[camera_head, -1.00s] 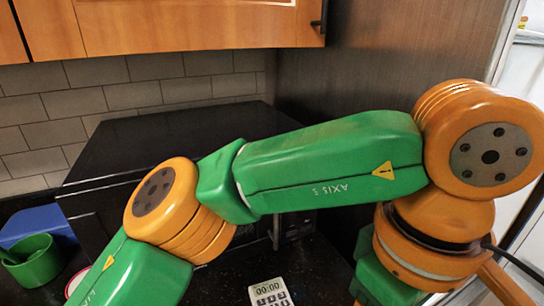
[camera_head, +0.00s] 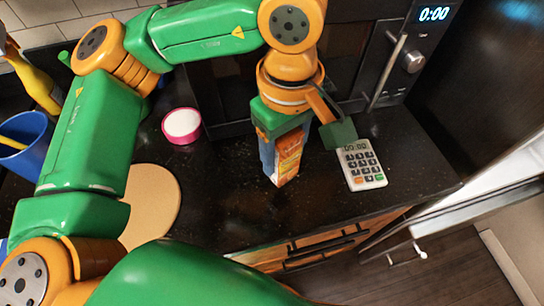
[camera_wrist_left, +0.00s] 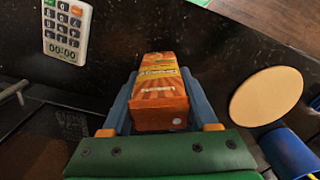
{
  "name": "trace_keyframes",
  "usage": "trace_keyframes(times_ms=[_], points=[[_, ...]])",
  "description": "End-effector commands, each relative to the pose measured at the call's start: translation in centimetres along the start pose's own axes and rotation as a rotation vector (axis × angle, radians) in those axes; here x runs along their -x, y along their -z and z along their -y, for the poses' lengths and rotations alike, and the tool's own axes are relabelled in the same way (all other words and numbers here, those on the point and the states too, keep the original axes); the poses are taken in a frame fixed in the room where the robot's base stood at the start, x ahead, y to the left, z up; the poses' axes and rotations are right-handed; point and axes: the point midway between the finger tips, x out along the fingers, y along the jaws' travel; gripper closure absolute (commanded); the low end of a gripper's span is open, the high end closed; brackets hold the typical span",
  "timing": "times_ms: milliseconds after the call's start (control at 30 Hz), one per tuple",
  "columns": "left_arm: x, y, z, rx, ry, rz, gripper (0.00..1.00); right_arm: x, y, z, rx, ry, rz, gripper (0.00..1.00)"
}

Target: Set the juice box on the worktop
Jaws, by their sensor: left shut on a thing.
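The juice box (camera_head: 288,160) is orange with yellow lettering and stands about upright over the black worktop (camera_head: 235,205). My left gripper (camera_head: 270,160) points down with its blue fingers shut on the box, one on each side. In the left wrist view the box (camera_wrist_left: 158,92) sits between the two fingers (camera_wrist_left: 158,100). The box's lower end is at or very near the worktop; I cannot tell whether it touches. My right gripper is not in view.
A white keypad timer (camera_head: 359,164) lies just right of the box. A pink-rimmed bowl (camera_head: 182,125) and a round tan board (camera_head: 152,202) are to the left, with a blue container (camera_head: 25,145) beyond. A microwave (camera_head: 390,60) stands behind. Worktop in front is clear.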

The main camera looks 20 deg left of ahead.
Motion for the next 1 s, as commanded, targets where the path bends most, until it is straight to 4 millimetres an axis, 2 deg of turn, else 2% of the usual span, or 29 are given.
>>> trace_keyframes(times_ms=[200,367,733,767,800,867,1000], points=[[-2.7,1.9,0.9,0.0,0.003,0.001,1.0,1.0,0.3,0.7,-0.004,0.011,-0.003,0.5],[-5.1,1.8,0.8,-0.002,0.001,0.0,1.0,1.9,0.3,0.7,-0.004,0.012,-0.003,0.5],[-5.8,1.8,0.7,-0.002,-0.002,0.0,1.0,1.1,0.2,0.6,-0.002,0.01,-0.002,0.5],[-5.7,1.8,0.7,-0.002,-0.002,0.0,0.35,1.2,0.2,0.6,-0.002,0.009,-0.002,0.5],[-5.7,1.8,0.7,-0.002,-0.002,0.0,0.24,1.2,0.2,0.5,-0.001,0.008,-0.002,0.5],[-5.7,1.8,0.7,-0.001,-0.002,0.0,0.1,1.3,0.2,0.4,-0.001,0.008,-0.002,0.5],[-5.7,1.8,0.7,-0.001,-0.002,0.0,0.1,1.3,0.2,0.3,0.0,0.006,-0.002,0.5]])
